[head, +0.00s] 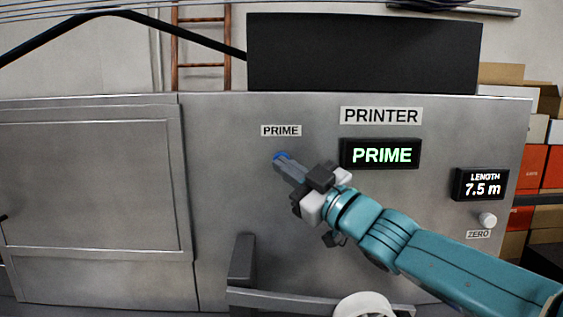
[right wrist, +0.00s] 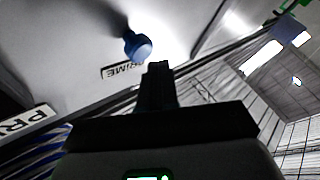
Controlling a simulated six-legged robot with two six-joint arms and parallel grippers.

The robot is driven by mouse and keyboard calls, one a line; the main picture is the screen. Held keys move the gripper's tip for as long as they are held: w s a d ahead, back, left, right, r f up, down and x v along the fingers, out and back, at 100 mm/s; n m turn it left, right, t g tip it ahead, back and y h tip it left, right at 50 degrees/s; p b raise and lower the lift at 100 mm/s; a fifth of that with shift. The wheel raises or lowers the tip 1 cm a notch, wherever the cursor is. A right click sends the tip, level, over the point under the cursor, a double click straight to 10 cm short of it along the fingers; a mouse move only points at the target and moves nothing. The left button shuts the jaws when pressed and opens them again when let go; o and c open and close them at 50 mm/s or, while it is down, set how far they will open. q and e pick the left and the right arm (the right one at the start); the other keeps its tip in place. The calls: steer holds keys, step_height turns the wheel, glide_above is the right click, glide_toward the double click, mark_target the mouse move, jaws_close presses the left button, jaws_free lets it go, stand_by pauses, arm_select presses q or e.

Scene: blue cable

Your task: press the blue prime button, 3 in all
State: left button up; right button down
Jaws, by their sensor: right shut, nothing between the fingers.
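The blue prime button (head: 281,156) is on the grey printer panel, below the PRIME label (head: 281,130). In the head view my right gripper (head: 280,163) is shut, and its fingertips overlap the lower part of the button. In the right wrist view the round blue button (right wrist: 138,46) stands out from the panel on a short stem. The shut fingers (right wrist: 157,68) show just beside it there, with a small gap in the picture. I cannot tell whether they touch. The display (head: 380,154) reads PRIME in green. My left gripper is not in view.
A length display (head: 482,184) reads 7.5 m, with a white knob (head: 487,220) and a ZERO label below it. A grey rail (head: 310,302) and a white round part (head: 364,305) are low in front. Boxes (head: 531,165) stand at the right.

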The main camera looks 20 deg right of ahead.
steer(key=shift+w+d, duration=0.1)
steer(key=shift+w, duration=0.3)
steer(key=shift+w+d+p, duration=0.25)
steer(key=shift+w+p, duration=0.5)
steer(key=shift+p, duration=0.1)
stand_by(0.8)
stand_by(0.4)
steer(key=shift+s+a+b, duration=0.2)
steer(key=shift+s+b, duration=0.2)
steer(key=shift+s, duration=0.2)
steer(key=shift+s+a+b, duration=0.15)
steer(key=shift+s+b, duration=0.2)
steer(key=shift+s, duration=0.2)
steer(key=s+b, duration=0.1)
steer(key=s, duration=0.1)
steer(key=s+a+b, duration=0.1)
steer(key=s, duration=0.1)
steer(key=shift+s+a, duration=0.2)
steer(key=shift+s, duration=0.2)
